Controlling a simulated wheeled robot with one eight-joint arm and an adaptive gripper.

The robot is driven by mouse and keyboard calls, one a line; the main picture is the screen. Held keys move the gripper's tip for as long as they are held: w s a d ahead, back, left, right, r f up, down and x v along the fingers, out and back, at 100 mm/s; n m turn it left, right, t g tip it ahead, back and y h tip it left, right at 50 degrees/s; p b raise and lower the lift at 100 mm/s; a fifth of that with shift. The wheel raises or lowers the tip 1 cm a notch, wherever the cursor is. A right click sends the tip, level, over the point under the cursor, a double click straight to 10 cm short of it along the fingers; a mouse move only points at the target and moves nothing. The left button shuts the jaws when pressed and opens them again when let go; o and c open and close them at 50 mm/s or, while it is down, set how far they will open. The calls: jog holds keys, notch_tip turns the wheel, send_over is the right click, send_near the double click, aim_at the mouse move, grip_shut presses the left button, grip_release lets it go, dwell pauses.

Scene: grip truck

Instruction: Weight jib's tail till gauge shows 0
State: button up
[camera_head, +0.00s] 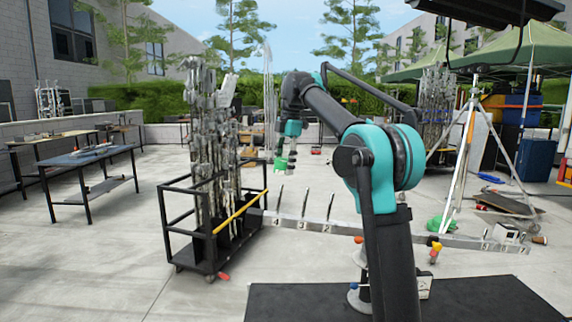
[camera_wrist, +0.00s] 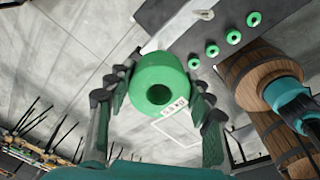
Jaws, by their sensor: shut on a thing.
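My gripper (camera_wrist: 163,92) is shut on a green weight (camera_wrist: 158,76), a thick ring with a centre hole and a small printed label. In the head view, the gripper holds the green weight (camera_head: 281,164) in the air, above and near the left end of the jib (camera_head: 300,221). The jib is a long pale beam, with several upright pegs and numbers at its left end and more numbers at its right. A small box (camera_head: 425,286), possibly the gauge, shows partly behind my arm; its reading is too small to tell. My arm hides the jib's middle.
A black cart of metal parts (camera_head: 213,232) stands left of the jib. A white tripod (camera_head: 466,150) stands at right. Open paving lies at front left.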

aim_at(278, 214)
jog(key=shift+a+f, duration=0.35)
jog(key=shift+f, duration=2.15)
jog(key=shift+a+f, duration=0.3)
jog(key=shift+f, duration=2.15)
jog(key=shift+a+f, duration=0.35)
jog(key=shift+f, duration=2.15)
jog(key=shift+s+f, duration=0.1)
jog(key=shift+f, duration=0.25)
grip_shut()
jog(key=o, duration=1.5)
grip_release()
jog(key=r, duration=0.4)
jog(key=d+r, duration=0.1)
jog(key=r, duration=0.7)
jog(key=shift+d, duration=0.25)
